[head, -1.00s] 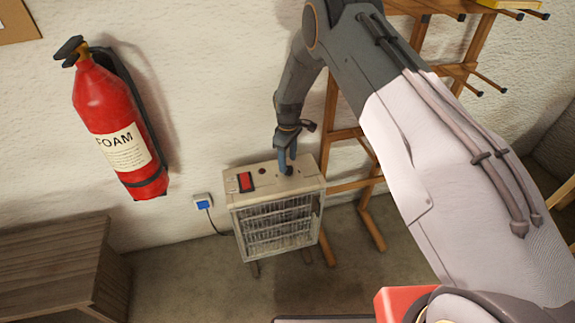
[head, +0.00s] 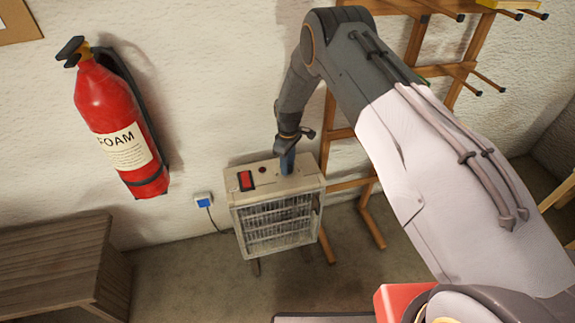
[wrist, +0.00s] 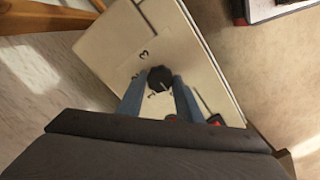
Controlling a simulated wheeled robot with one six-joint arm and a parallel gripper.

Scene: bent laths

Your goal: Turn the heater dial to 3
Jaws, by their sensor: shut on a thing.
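The heater (head: 278,232) is a cream box with a front grille, standing on the floor against the wall. Its top carries a red rocker switch (head: 246,180) and a small dark red spot (head: 262,170). In the wrist view the black dial (wrist: 160,78) sits on the cream top, with a printed 3 (wrist: 143,55) beside it; other marks are partly hidden. My gripper (head: 287,165) points down at the right of the heater's top. Its blue fingers (wrist: 160,92) are shut on the dial. I cannot tell exactly which mark the dial points to.
A wooden rack (head: 340,135) stands close behind and right of the heater. A red fire extinguisher (head: 118,130) hangs on the wall at left. A wall socket (head: 203,200) has a cord running to the heater. A wooden cabinet (head: 60,262) stands at lower left.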

